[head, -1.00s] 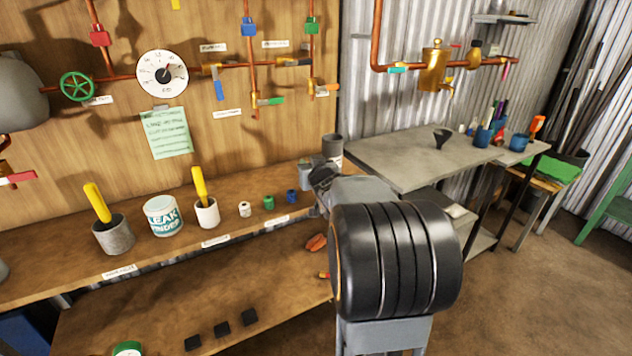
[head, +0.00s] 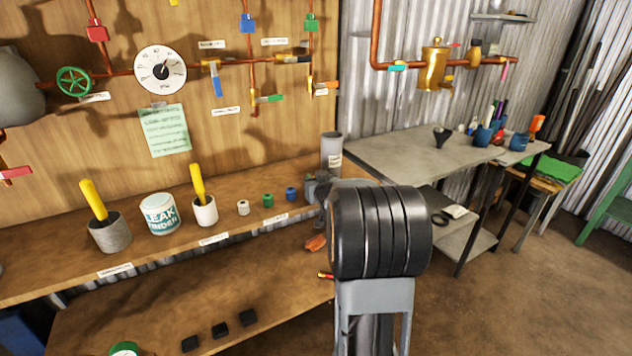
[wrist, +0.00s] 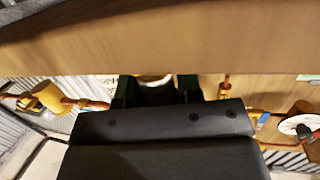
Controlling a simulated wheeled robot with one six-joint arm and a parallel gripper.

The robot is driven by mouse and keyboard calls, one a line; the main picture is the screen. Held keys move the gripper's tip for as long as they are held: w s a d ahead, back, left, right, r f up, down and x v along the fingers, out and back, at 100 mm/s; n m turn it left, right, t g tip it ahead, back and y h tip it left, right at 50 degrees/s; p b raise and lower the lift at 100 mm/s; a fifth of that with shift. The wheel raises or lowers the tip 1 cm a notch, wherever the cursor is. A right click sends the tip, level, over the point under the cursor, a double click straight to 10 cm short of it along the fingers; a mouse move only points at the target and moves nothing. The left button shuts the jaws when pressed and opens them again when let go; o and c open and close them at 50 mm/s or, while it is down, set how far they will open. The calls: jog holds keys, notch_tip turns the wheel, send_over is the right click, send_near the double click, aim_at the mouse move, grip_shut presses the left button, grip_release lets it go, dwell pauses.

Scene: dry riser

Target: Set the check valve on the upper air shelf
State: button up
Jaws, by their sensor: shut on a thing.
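My gripper (wrist: 156,92) is shut on a small pale rounded thing (wrist: 155,80), which shows between its dark fingers in the wrist view. Most of that thing is hidden, and I cannot tell from this whether it is the check valve. In the head view my black wrist joint covers most of the gripper, at the right end of a wooden bench. The upper wooden shelf (head: 60,277) runs along the panel and carries labels on its front edge. I cannot read which label marks the air shelf.
On the upper shelf stand a grey cup (head: 110,234), a leak finder tub (head: 160,214), a white cup (head: 205,211) and small white, green and blue fittings. A grey cylinder (head: 331,152) stands near my arm. Black blocks (head: 220,329) lie on the lower shelf.

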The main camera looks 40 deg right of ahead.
jog(key=shift+f, duration=0.2)
jog(key=o, duration=1)
jog(key=shift+c, duration=0.2)
jog(key=shift+r, duration=0.1)
